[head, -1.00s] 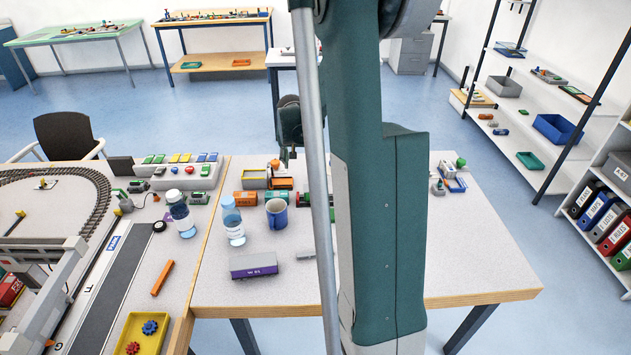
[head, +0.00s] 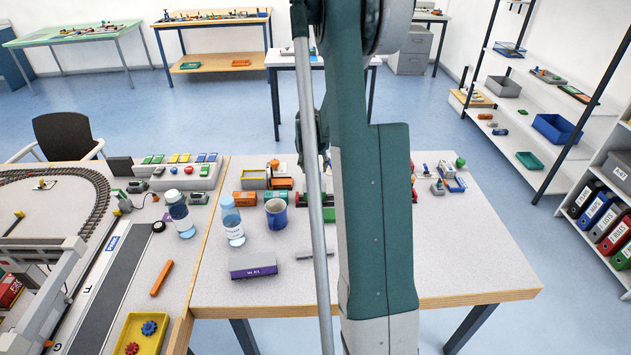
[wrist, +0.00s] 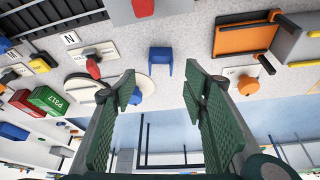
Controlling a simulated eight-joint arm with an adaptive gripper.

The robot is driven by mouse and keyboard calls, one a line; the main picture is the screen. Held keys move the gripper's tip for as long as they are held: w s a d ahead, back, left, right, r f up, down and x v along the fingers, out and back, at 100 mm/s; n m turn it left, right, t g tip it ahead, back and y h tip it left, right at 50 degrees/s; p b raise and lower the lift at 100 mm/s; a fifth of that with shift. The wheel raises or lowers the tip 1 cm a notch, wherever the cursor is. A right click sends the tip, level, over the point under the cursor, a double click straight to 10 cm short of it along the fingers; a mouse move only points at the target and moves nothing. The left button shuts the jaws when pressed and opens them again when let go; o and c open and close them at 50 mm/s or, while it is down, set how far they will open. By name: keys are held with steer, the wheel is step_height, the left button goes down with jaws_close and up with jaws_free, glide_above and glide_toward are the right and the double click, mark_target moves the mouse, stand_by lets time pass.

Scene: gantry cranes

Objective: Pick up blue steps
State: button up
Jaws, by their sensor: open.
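The blue steps (wrist: 160,61) look like a small blue piece standing on the pale grey table in the wrist view, above and between my fingertips in the picture. My gripper (wrist: 162,92) is open and empty, its two green padded fingers wide apart. The steps are apart from both fingers. In the head view my own arm hides most of the gripper. A small blue piece (head: 457,186) shows at the right of the table there; it is too small to tell whether it is the steps.
In the wrist view an orange tray (wrist: 246,39) lies to the right, and a blue knob (wrist: 136,96) is beside the left finger. A green wagon (wrist: 46,101) is at the left. In the head view bottles, a blue mug (head: 276,213) and a purple wagon (head: 253,266) stand left of my arm.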

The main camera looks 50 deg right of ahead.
steer(key=shift+x, duration=1.25)
steer(key=shift+b+x, duration=0.95)
steer(key=shift+x, duration=1.7)
steer(key=shift+w+d+r, duration=0.1)
steer(key=shift+r, duration=0.05)
steer(key=shift+c, duration=0.5)
steer(key=c, duration=0.8)
